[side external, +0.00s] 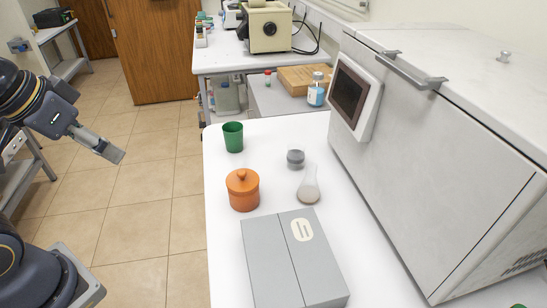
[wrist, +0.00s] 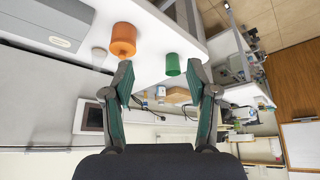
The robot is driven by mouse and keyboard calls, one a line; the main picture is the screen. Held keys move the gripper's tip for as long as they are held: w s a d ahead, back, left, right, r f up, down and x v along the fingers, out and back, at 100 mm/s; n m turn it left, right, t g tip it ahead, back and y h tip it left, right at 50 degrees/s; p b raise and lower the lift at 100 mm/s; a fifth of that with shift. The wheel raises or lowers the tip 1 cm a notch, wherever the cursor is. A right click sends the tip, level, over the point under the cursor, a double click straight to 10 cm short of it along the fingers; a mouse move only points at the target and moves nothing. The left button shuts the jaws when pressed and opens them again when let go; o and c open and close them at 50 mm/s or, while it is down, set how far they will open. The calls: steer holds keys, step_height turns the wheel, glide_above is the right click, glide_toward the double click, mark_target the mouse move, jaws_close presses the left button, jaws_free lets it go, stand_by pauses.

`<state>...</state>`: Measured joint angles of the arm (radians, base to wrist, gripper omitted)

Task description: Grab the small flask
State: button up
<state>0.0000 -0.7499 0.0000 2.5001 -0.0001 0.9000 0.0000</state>
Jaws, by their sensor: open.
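The small flask (side external: 309,186) is a clear conical glass with a little pale brown content. It stands upright on the white table (side external: 222,235), right of the orange lidded pot (side external: 243,190). In the wrist view a faint glassy shape beside the orange pot (wrist: 123,40) seems to be the flask (wrist: 99,56). My gripper (side external: 111,152) is in the air left of the table, well apart from the flask. In the wrist view my gripper (wrist: 160,75) has its two fingers spread, with nothing between them.
A green cup (side external: 233,137), a small grey jar (side external: 295,159) and a grey box (side external: 292,260) stand around the flask. A large white machine (side external: 430,130) walls off the table's right side. A blue-labelled bottle (side external: 316,92) stands behind. The air between my gripper and the table is clear.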

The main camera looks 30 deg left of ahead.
steer(key=w+r+n+t, duration=0.1)
steer(key=w+r+n, duration=0.2)
steer(key=w+r, duration=0.4)
steer(key=m+g, duration=0.2)
steer(key=m, duration=0.1)
glide_above(311, 166)
steer(key=s, duration=0.6)
step_height(311, 166, down, 9)
steer(key=x, duration=1)
steer(key=shift+s+d+f, duration=0.15)
steer(key=shift+s+d, duration=0.1)
steer(key=shift+d, duration=0.1)
steer(key=shift+w+a+x, duration=0.15)
steer(key=shift+x, duration=1.4)
steer(key=shift+w+a+x, duration=0.15)
steer(key=shift+x, duration=1.4)
